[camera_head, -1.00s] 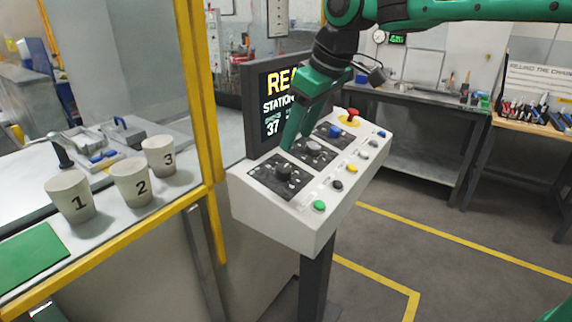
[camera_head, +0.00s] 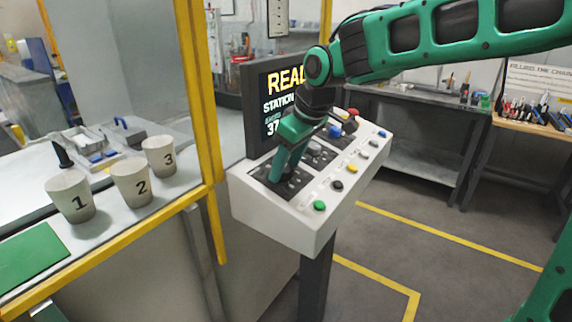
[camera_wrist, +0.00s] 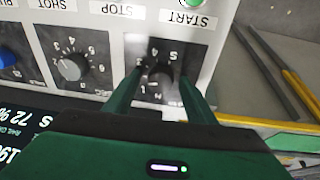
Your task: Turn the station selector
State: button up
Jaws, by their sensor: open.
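My gripper (camera_head: 278,176) points down at the front-left dial of the white control console (camera_head: 280,228). In the wrist view my gripper (camera_wrist: 160,82) is open, with one green finger on each side of a dark knob (camera_wrist: 160,74) on a black numbered plate. Contact between fingers and knob cannot be made out. A second numbered dial, with a grey knob (camera_wrist: 72,67), is beside it to the left. The name labels of the dials are not readable. A screen (camera_head: 283,100) behind the console shows "STATION", partly hidden by my arm.
A green START button (camera_wrist: 194,3) and other coloured buttons line the console's front edge. A red mushroom button (camera_head: 351,114) is at its far end. Yellow frame posts (camera_head: 203,100) and a bench with numbered cups (camera_head: 130,183) are to the left. The floor at right is clear.

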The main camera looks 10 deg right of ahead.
jog(key=c, duration=1)
jog(key=shift+c, duration=0.2)
jog(key=m, duration=0.4)
jog(key=shift+a+r+h, duration=0.1)
jog(key=shift+h, duration=0.2)
jog(key=shift+m, duration=1.9)
jog(key=shift+h, duration=0.3)
jog(key=o, duration=1)
jog(key=shift+o, duration=0.2)
